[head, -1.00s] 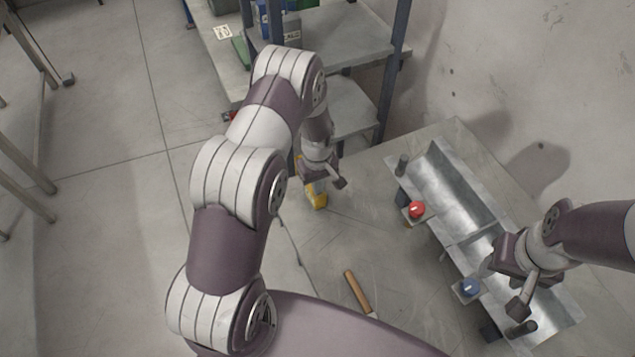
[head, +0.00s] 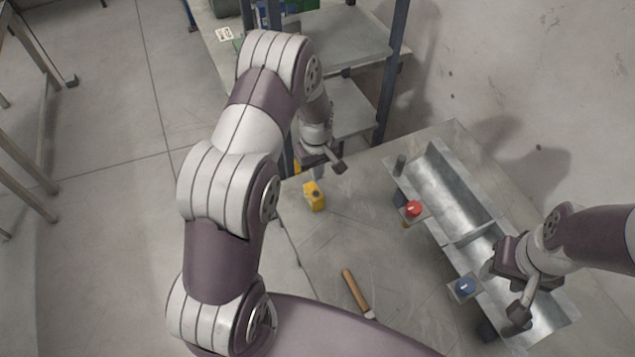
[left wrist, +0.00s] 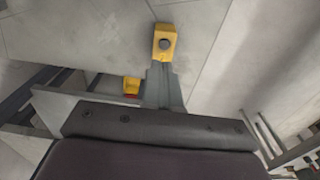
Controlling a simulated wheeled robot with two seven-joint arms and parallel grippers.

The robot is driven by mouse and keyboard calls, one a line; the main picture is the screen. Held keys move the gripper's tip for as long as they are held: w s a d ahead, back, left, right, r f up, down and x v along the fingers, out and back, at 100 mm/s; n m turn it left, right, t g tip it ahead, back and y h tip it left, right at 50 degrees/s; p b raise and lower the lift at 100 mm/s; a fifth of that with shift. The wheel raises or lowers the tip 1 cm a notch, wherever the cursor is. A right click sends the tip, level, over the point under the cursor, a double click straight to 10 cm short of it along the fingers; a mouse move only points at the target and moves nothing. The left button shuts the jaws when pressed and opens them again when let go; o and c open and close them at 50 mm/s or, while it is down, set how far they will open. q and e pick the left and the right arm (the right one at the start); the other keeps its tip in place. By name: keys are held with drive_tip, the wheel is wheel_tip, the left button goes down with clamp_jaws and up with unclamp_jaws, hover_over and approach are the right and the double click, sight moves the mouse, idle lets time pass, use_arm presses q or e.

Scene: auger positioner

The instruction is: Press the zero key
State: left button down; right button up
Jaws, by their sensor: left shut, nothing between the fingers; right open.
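A small yellow box (head: 314,198) with a round dark button on top stands on the grey table (head: 330,240), near its left edge. In the left wrist view the box (left wrist: 164,50) shows a dark mark below the button, too small to read surely; I take this as the zero key. My left gripper (head: 318,172) is shut and empty, just behind the box in the head view. In the left wrist view its fingers (left wrist: 161,72) point at the box; contact cannot be told.
The long metal trough (head: 440,187) lies at the right, with a red knob (head: 413,209) and a blue knob (head: 465,287) on its near side. A wooden-handled tool (head: 355,292) lies in front. A shelf rack (head: 350,52) stands behind. Another yellow object (left wrist: 131,86) shows in the left wrist view.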

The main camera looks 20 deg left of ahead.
use_arm(q)
wheel_tip(320, 180, up, 7)
drive_tip(key=b, duration=0.1)
drive_tip(key=shift+w+a, duration=0.1)
idle(0.7)
